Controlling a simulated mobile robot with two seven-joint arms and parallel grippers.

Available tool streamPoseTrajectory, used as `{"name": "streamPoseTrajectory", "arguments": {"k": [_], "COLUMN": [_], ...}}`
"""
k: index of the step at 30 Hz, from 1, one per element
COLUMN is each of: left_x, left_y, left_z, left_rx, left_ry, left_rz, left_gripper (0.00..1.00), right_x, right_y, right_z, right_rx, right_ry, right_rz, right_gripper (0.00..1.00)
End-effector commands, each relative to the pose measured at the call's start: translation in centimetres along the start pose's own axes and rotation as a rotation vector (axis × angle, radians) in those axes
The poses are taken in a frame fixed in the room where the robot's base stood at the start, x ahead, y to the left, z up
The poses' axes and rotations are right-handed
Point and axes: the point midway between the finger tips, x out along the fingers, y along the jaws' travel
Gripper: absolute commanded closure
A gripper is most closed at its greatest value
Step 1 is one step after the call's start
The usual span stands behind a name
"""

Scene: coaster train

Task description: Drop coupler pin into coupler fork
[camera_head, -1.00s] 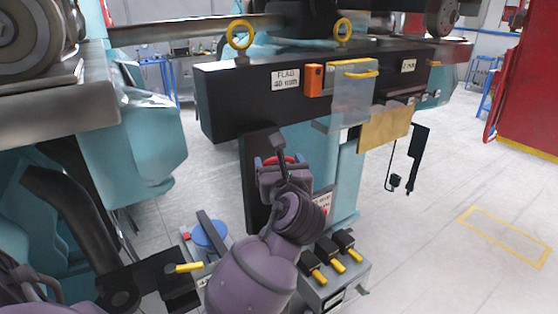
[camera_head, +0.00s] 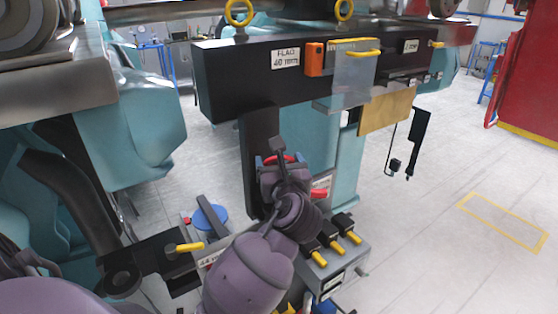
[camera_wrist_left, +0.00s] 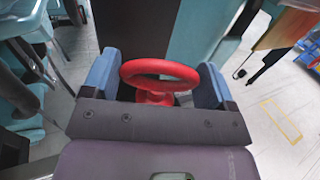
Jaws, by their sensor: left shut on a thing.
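My left gripper (camera_head: 280,163) is shut on a red ring-shaped handle, which I take to be the top of the coupler pin (camera_wrist_left: 160,72). In the left wrist view the ring stands between the two blue fingers of the gripper (camera_wrist_left: 155,90); the lower part of the pin is hidden. In the head view the red ring (camera_head: 283,158) is in front of a black upright post. A black coupler part with a round end (camera_head: 122,281), perhaps the coupler fork, sits lower left, apart from the gripper. My right gripper is not in view.
A box with yellow-tipped levers (camera_head: 345,272) stands close at the lower right. A yellow handle (camera_head: 188,247) and blue disc (camera_head: 210,217) are at lower left. Open floor (camera_head: 450,240) lies right.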

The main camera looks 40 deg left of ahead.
Motion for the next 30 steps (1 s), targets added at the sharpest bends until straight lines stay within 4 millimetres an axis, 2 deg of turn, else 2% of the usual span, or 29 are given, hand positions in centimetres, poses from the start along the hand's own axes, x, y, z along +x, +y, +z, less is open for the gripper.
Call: {"name": "streamPoseTrajectory", "arguments": {"k": [30], "left_x": [0.0], "left_y": [0.0], "left_z": [-4.9], "left_rx": [0.000], "left_ry": [-0.001], "left_rz": [-0.001], "left_gripper": [0.56], "right_x": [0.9], "right_y": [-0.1], "right_z": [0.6], "right_rx": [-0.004], "right_ry": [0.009], "right_rz": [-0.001], "right_gripper": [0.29]}}
